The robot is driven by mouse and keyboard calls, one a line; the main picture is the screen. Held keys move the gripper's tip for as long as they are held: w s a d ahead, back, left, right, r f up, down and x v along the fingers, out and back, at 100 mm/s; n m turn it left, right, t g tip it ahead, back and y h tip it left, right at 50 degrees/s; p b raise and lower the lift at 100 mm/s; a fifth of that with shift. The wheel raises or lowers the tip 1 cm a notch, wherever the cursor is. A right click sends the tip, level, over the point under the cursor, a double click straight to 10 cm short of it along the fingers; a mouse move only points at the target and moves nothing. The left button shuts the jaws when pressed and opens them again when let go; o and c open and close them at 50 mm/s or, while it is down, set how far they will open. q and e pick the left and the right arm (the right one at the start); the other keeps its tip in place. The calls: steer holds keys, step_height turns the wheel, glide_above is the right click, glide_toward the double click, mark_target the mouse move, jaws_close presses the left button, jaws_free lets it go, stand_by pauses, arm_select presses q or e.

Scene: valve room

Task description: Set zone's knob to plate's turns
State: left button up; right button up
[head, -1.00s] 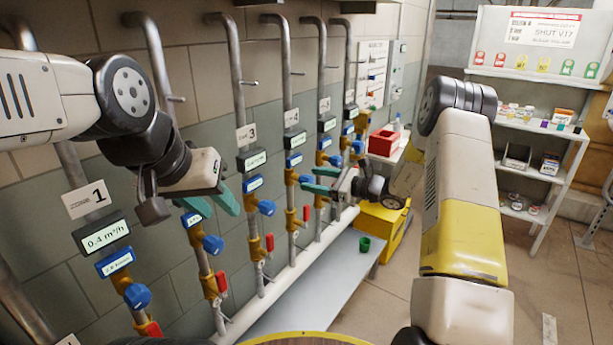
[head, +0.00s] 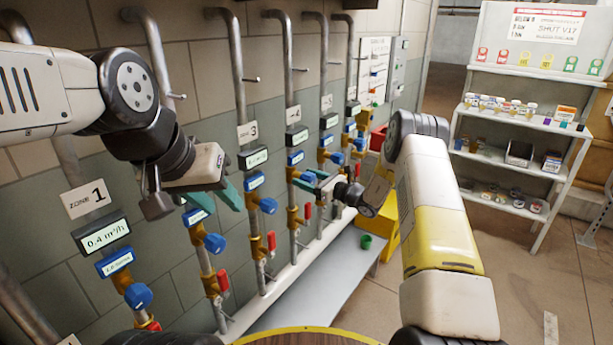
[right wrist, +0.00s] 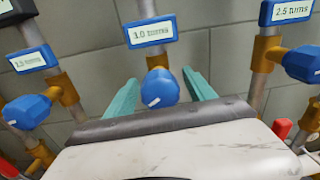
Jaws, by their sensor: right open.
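A row of pipes on the wall carries blue knobs, each below a blue turns display. My right gripper (head: 310,181) is open at the blue knob of the zone 4 pipe (head: 289,75). In the right wrist view this knob (right wrist: 159,88) shows between the two teal fingers, with no clear contact. Its display (right wrist: 150,32) seems to read 3.0 turns; the first digit is unclear. The zone 1 plate (head: 86,198) hangs above a flow display (head: 101,236) reading 0.4 m³/h. My left gripper (head: 216,200) is open and empty in front of the pipes.
A neighbouring knob (right wrist: 27,111) and another knob (right wrist: 302,63) flank the fingers; the right one's display (right wrist: 290,10) reads 2.5 turns. Red handles sit lower on the pipes.

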mark_target(313, 181)
steer(key=c, duration=1.4)
steer(key=shift+o, duration=0.2)
steer(key=shift+n, duration=2)
steer(key=o, duration=1.4)
steer(key=shift+c, duration=0.2)
steer(key=shift+s+d, duration=0.1)
steer(key=v, duration=0.7)
steer(key=shift+s+d, duration=0.2)
